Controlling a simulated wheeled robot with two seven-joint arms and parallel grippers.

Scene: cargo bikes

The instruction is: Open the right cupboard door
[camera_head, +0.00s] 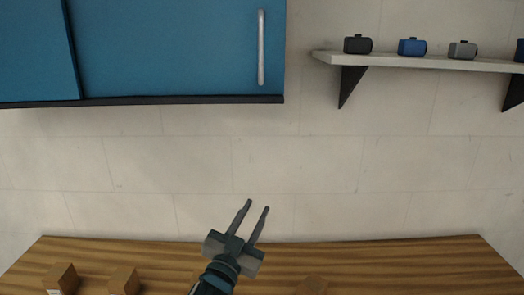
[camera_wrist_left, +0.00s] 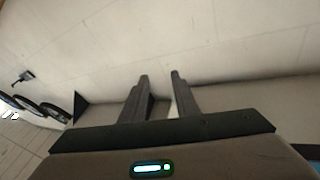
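The blue cupboard hangs on the wall at the upper left of the head view. Its right door (camera_head: 170,45) has a vertical silver handle (camera_head: 261,48) near its right edge. The right door overlaps a second blue panel (camera_head: 35,50) on the left, and I cannot tell whether it is fully closed. My left gripper (camera_head: 257,205) is below the cupboard, above the wooden table, well apart from the handle. Its two fingers are spread with nothing between them. They also show in the left wrist view (camera_wrist_left: 159,76), pointing at the wall. My right gripper is not in view.
A wall shelf (camera_head: 420,61) at the upper right holds several small items, including a black one (camera_head: 358,45) and a blue one (camera_head: 411,47). The wooden table (camera_head: 400,262) below carries small brown boxes (camera_head: 60,278). The wall between is bare.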

